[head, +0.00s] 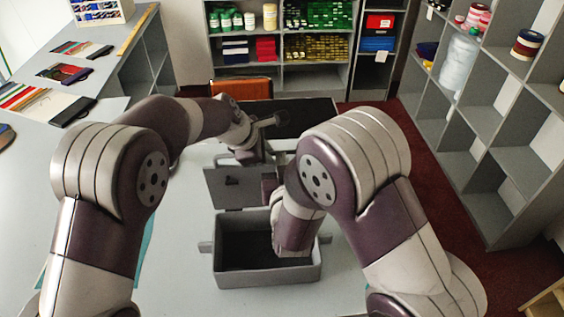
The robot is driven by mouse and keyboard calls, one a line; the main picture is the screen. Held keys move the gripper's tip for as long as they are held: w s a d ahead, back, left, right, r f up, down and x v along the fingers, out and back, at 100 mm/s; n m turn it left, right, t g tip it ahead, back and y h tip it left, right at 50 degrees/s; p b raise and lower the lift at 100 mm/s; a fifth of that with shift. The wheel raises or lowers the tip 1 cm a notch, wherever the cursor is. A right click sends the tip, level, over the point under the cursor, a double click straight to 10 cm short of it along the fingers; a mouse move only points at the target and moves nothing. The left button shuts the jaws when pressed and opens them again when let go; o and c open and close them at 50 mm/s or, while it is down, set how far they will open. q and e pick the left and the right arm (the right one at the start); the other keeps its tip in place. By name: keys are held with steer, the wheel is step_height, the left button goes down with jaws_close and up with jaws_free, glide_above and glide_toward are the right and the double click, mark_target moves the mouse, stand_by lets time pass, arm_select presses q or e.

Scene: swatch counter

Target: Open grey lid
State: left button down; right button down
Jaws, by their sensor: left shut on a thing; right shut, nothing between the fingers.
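The grey box (225,272) stands on the counter in front of me, with a dark interior. Its grey lid (232,195) stands raised, roughly upright, at the back of the box, with a small dark piece on its face. My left gripper (256,157) is at the lid's top edge, shut on the lid; its fingertips are mostly hidden. My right gripper (290,248) is shut and empty, low over the right part of the box opening. My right arm hides the right part of the lid and box, and its fingertips are not clearly visible.
The grey counter (180,235) is clear left of the box. Fabric swatches (65,72) lie on the counter at the upper left. An orange case (241,88) and a dark panel (300,115) are behind the lid. Shelves (280,50) stand at the back and right.

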arm_select(q)
steer(key=shift+f, duration=0.35)
steer(key=c, duration=1.2)
jaws_free()
steer(key=shift+o, duration=0.2)
steer(key=shift+r, duration=0.1)
arm_select(e)
steer(key=shift+w+r, duration=0.15)
steer(key=shift+w, duration=0.65)
arm_select(q)
steer(key=shift+w+r, duration=0.1)
